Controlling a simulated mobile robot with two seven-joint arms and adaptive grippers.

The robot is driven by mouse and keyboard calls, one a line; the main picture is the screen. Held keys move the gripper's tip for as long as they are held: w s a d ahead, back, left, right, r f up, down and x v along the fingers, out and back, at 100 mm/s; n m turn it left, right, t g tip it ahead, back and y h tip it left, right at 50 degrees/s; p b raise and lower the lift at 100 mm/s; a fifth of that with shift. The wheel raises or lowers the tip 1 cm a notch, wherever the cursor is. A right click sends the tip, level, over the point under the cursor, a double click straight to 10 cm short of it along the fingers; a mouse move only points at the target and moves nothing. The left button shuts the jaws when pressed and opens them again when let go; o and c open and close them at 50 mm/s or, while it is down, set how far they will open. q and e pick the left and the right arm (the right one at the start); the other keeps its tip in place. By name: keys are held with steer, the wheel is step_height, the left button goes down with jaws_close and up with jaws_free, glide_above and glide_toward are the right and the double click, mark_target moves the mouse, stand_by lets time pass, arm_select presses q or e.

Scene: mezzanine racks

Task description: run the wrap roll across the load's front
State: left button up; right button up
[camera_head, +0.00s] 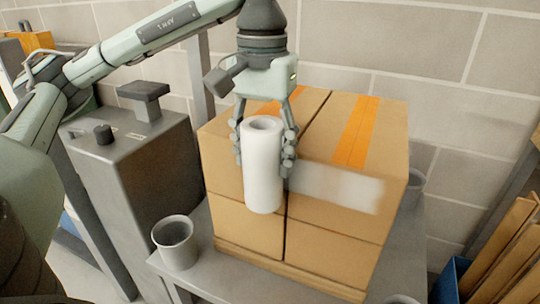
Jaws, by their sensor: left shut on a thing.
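A white wrap roll (263,175) stands upright in my left gripper (264,150), whose fingers are shut on its two sides near the top. The roll is in front of the load (232,225), a block of stacked cardboard boxes with orange tape on top. A strip of translucent white film (338,188) lies across the load's front, from the roll rightward to near the right corner. The roll hides part of the load's front left of the middle. My right gripper is not in view.
The load rests on a wooden pallet (290,272) on a grey table (205,245). A grey cup (174,241) is at the table's left front. A grey machine cabinet (140,185) stands at the left. Flat cardboard pieces (505,250) stand at the right. A block wall is behind.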

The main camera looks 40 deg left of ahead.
mark_target(362, 176)
arm_select(q)
steer(key=shift+s+a+b, duration=1.05)
steer(key=shift+s+a, duration=0.25)
steer(key=shift+a, duration=4.3)
steer(key=w+d+p, duration=0.2)
steer(key=d, duration=0.8)
steer(key=w+d+p, duration=0.2)
steer(key=d, duration=0.8)
steer(key=shift+w+p, duration=0.25)
steer(key=shift+p, duration=0.1)
steer(key=shift+w+d, duration=0.3)
steer(key=shift+d, duration=0.65)
steer(key=shift+w+d, duration=0.25)
steer(key=shift+d, duration=0.75)
steer(key=shift+w+d, duration=0.3)
steer(key=shift+d, duration=0.65)
